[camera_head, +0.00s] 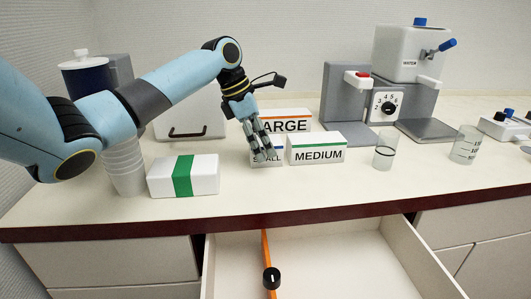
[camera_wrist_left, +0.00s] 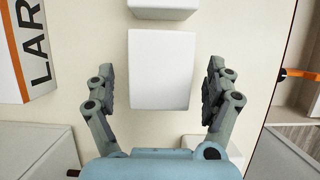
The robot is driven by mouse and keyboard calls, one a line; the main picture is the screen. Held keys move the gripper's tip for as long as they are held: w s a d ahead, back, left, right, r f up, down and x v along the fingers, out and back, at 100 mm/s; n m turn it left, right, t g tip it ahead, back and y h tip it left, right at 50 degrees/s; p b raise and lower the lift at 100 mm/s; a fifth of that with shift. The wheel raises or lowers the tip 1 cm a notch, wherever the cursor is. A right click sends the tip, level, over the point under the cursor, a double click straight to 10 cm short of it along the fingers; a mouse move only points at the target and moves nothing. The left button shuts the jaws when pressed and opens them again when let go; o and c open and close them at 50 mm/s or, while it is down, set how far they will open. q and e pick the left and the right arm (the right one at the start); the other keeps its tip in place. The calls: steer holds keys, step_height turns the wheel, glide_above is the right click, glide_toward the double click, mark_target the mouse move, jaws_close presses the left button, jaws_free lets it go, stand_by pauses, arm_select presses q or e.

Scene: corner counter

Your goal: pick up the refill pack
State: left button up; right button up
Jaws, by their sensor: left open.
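Three white boxes stand together on the counter: one marked LARGE with an orange stripe (camera_head: 290,118), one marked MEDIUM with a green stripe (camera_head: 317,153), and a small one marked SMALL (camera_head: 266,161). No label reads "refill pack". My left gripper (camera_head: 262,152) points down at the small box and partly hides its label. In the left wrist view my left gripper (camera_wrist_left: 163,88) is open, with one finger on each side of the plain white top of the small box (camera_wrist_left: 160,68). Gaps show between fingers and box. The large box (camera_wrist_left: 22,50) is at the left there. My right gripper is not in view.
A white box with a green band (camera_head: 183,176) lies left, by stacked cups (camera_head: 124,168). A grey machine with a dial (camera_head: 386,105) and glass beakers (camera_head: 384,151) stand right. An open drawer (camera_head: 340,262) with an orange divider sits below the counter's front edge.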

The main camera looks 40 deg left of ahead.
arm_select(q)
steer(key=x, duration=0.2)
steer(key=shift+w+d+f, duration=0.1)
steer(key=shift+f, duration=0.2)
steer(key=shift+r, duration=0.1)
steer(key=c, duration=1.3)
